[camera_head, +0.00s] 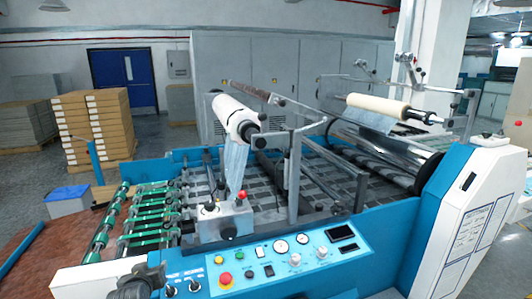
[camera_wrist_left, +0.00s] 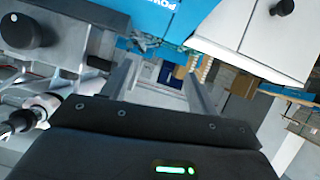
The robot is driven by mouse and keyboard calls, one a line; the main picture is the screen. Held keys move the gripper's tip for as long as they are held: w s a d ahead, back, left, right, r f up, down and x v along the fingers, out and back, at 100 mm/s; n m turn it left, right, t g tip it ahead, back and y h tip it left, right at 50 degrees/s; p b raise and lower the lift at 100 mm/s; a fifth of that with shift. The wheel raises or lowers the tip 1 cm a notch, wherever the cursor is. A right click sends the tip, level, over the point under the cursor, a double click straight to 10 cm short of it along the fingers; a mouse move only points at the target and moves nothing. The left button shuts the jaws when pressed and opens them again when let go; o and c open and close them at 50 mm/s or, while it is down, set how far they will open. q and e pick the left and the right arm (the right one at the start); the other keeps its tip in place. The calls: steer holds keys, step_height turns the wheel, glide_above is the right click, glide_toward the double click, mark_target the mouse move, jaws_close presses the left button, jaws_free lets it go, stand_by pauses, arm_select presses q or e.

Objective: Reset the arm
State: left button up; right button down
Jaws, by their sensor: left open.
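My left gripper (camera_wrist_left: 160,72) shows in the left wrist view with its two grey fingers apart and nothing between them. My right gripper is in neither view. The laminating machine carries a white film roll (camera_head: 232,111) in the middle and a cream roll (camera_head: 377,105) at the right, both on their shafts.
Green rollers (camera_head: 145,213) lie at the machine's left. A white and blue side housing (camera_head: 470,225) rises at the right. Stacked boxes (camera_head: 95,125) stand at the back left, near a blue door (camera_head: 125,78). Open floor shows between the boxes and the door.

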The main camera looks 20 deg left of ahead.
arm_select(q)
steer(key=s+d+f+m+g+h, duration=0.25)
steer(key=s+d+f, duration=0.25)
steer(key=d, duration=0.3)
steer(key=s+d+f+m+g+h, duration=0.1)
steer(key=s+d+f+m+h, duration=0.1)
steer(key=s+d+f+m, duration=0.4)
steer(key=s+d+f+m+g+h, duration=0.2)
steer(key=s+d+f+g+h, duration=0.15)
steer(key=s+d, duration=0.95)
step_height(320, 180, down, 28)
steer(key=s+g+b, duration=0.1)
steer(key=g+b, duration=0.1)
steer(key=b, duration=0.2)
steer(key=s+a+f+g+y+b, duration=0.1)
steer(key=s+a+f+b, duration=0.1)
steer(key=s+f, duration=1.5)
step_height(320, 180, down, 4)
steer(key=shift+s+a+r+b, duration=0.25)
steer(key=shift+a+b, duration=0.1)
steer(key=shift+a, duration=0.5)
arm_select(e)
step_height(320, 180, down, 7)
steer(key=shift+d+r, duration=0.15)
arm_select(q)
steer(key=shift+c, duration=0.4)
